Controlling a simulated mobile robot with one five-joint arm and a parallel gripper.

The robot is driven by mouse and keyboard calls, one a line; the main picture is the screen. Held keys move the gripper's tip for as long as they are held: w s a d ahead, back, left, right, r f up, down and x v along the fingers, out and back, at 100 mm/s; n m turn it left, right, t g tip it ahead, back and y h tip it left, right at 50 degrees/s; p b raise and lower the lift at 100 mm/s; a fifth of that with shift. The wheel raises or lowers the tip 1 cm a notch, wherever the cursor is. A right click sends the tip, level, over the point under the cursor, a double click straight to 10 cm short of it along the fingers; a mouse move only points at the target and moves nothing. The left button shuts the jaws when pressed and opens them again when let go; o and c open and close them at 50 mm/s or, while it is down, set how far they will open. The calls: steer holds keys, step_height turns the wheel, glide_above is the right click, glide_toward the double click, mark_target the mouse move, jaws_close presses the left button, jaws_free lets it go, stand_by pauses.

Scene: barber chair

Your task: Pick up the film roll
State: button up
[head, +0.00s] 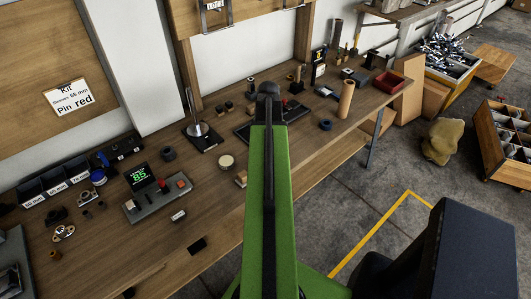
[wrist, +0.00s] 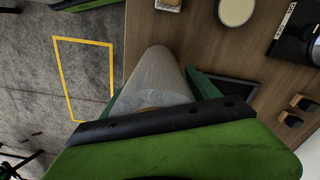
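In the wrist view a grey, translucent cylinder, which looks like the film roll (wrist: 156,75), points away from the camera, with an orange-brown core at its near end. My gripper (wrist: 153,88) has a green finger on each side of it. The right finger looks close against the roll; whether both fingers press on it I cannot tell. The roll's near end is partly covered by my black and green wrist part. In the head view my green arm hides the roll and the gripper's fingers.
The wooden bench (head: 315,140) carries a tan upright cylinder (head: 346,98), a red tray (head: 388,82), a cream disc (head: 227,161) and a control box with a green display (head: 158,197). The bench edge (wrist: 125,50) runs beside the roll. Open floor lies to the right, with a yellow line (head: 370,235).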

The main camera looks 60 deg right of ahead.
jaws_close()
steer(key=shift+r, duration=0.1)
stand_by(0.3)
